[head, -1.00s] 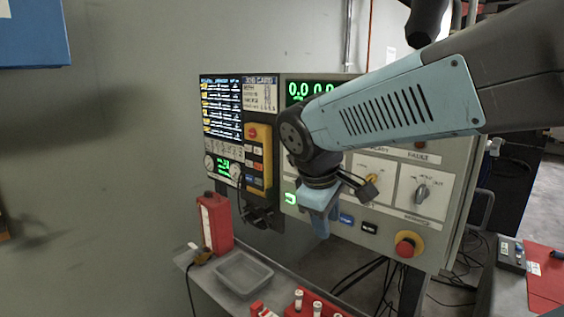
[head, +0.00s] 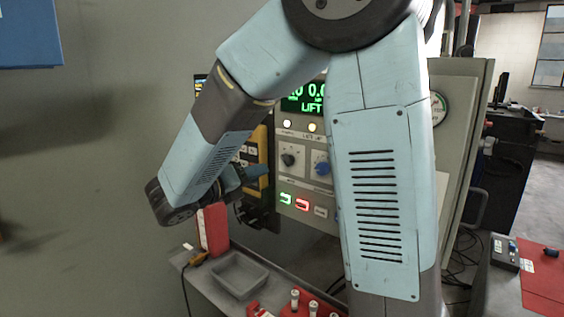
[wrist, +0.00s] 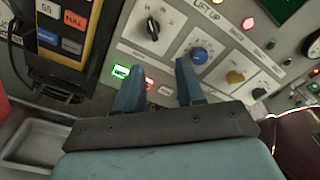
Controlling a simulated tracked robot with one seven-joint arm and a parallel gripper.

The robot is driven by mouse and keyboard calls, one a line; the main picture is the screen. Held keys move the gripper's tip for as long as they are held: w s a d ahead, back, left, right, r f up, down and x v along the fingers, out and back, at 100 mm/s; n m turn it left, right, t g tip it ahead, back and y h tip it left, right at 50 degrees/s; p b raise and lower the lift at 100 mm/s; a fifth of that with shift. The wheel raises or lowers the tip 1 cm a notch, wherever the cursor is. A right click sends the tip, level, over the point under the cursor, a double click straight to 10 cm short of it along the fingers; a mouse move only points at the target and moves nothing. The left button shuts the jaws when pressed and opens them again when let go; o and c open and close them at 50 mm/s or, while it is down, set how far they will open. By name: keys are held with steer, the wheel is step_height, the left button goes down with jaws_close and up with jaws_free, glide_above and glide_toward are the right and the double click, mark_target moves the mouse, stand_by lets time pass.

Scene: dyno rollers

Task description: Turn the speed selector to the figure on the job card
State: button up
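The panel carries a row of dials. A black pointer knob (head: 289,160) is at left, also in the wrist view (wrist: 153,28). A blue knob (head: 322,169) is beside it, also in the wrist view (wrist: 199,55). A yellow knob (wrist: 235,77) is further right. The labels are too small for me to tell which is the speed selector. My arm hides the job card in the head view. My gripper (wrist: 160,86) is open and empty, its fingers apart, below the black and blue knobs. In the head view its blue fingers (head: 256,172) are left of the black knob.
A green-lit button (head: 285,198) and a red-lit button (head: 302,204) are under the knobs. A yellow pendant (wrist: 72,22) hangs left of the panel. A shelf below holds a grey tray (head: 264,267), a red box (head: 211,232) and white-capped items. Open wall is at left.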

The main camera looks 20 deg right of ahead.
mark_target(283, 160)
steer(key=shift+n+t, duration=0.6)
steer(key=shift+n, duration=0.1)
steer(key=x, duration=0.4)
steer(key=w+x, duration=0.1)
steer(key=x, duration=0.8)
steer(key=shift+w+a, duration=0.2)
steer(key=shift+a, duration=0.25)
steer(key=shift+c, duration=0.4)
jaws_close()
